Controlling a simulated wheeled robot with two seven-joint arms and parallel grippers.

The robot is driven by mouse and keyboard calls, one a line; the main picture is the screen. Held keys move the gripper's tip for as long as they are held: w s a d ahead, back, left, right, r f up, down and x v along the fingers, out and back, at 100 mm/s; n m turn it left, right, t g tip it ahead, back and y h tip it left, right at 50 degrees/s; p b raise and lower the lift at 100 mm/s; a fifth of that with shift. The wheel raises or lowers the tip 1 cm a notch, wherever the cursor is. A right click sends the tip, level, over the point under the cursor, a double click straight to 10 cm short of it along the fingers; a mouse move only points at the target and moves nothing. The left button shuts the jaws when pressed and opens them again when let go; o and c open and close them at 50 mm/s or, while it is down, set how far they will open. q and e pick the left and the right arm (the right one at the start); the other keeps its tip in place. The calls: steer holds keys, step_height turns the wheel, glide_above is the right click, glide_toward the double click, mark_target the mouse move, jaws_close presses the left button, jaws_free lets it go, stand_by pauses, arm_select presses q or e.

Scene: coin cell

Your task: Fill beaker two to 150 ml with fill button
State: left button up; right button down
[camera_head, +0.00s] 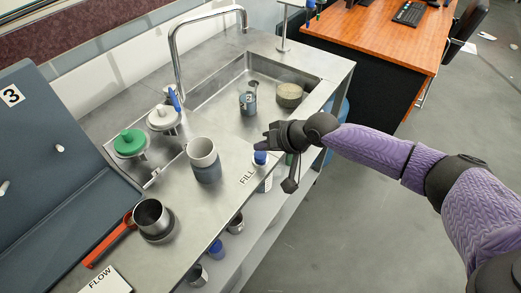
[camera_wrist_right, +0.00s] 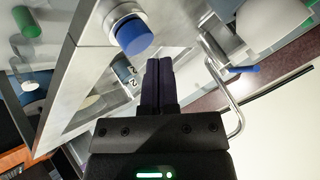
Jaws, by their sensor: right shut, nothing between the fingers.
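The fill button (camera_head: 260,158) is a blue cap at the counter's front edge, beside the printed FILL label (camera_head: 246,177). It also shows large in the right wrist view (camera_wrist_right: 134,38), in a pale ring. A small grey-blue metal-topped vessel (camera_head: 247,102) stands in the sink. A vessel marked 2 shows beyond the fingers in the right wrist view (camera_wrist_right: 127,72); its liquid level cannot be read. My right gripper (camera_head: 267,141) is shut and empty, just above and beside the button; in the wrist view its fingers (camera_wrist_right: 158,65) appear apart from it. My left gripper is out of view.
A curved faucet (camera_head: 178,52) arches over the sink (camera_head: 205,96). A round tan item (camera_head: 289,95) sits in the sink. A FLOW label (camera_head: 103,281) lies front left.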

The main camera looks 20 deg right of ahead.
mark_target(263, 157)
step_height(263, 157, up, 5)
steer(key=p, duration=0.4)
steer(key=shift+p, duration=0.4)
steer(key=shift+f, duration=0.1)
